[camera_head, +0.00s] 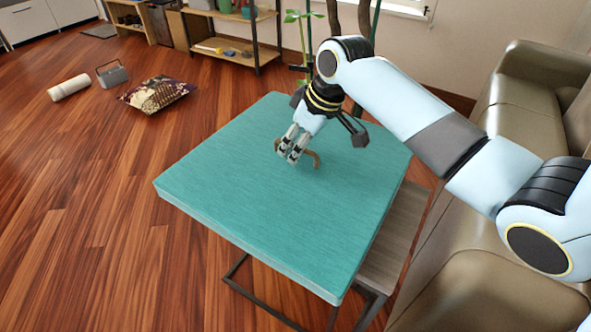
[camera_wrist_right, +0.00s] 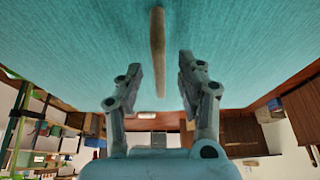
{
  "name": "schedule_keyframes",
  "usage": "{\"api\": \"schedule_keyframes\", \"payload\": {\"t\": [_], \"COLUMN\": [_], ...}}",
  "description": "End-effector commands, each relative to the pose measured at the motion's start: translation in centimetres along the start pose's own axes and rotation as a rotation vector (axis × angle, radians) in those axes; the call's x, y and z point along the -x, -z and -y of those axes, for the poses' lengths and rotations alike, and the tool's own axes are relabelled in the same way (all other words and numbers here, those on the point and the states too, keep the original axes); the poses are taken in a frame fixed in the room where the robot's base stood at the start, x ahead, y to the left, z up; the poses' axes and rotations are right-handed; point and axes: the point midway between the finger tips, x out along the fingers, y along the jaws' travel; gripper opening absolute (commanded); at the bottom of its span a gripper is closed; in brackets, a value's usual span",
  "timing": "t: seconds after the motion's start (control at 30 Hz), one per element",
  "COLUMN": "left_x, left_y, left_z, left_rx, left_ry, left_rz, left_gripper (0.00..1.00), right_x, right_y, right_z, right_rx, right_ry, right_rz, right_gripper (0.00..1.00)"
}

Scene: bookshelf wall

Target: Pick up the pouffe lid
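The pouffe lid (camera_head: 250,194) is a wide, square teal slab with a brown arched handle (camera_head: 316,158) on its top. In the head view it looks level and rests on a low stand. My right gripper (camera_head: 290,150) is at the handle, pointing down, its fingers covering part of it. In the right wrist view the handle (camera_wrist_right: 158,45) stands between the two fingers of the open right gripper (camera_wrist_right: 162,75), with a gap on each side. The teal top (camera_wrist_right: 70,50) fills the upper part of that view. My left gripper is not in view.
A brown sofa (camera_head: 470,285) stands close on the right, under my right arm. A wooden surface (camera_head: 395,245) lies beside the lid. A plant (camera_head: 303,40) and shelf (camera_head: 235,55) are behind. A cushion (camera_head: 157,93) lies on the open floor at left.

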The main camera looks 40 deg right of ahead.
Motion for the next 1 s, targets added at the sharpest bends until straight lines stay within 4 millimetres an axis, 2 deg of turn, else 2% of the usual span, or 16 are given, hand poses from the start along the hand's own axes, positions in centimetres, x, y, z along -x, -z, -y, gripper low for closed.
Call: {"api": "schedule_keyframes", "payload": {"t": [0.17,0.47,1.0], "left_x": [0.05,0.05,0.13], "left_y": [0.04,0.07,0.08], "left_z": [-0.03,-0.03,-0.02], "left_rx": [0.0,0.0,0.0], "left_ry": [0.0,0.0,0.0], "left_rz": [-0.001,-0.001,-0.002], "left_gripper": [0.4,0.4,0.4], "right_x": [0.07,0.08,0.42], "right_y": [0.05,0.04,0.35], "right_z": [-0.02,-0.03,-0.1], "right_rx": [0.001,0.0,0.001], "right_ry": [-0.001,-0.001,-0.003], "right_rz": [-0.001,-0.001,-0.006], "right_gripper": [0.38,0.0,0.0]}}
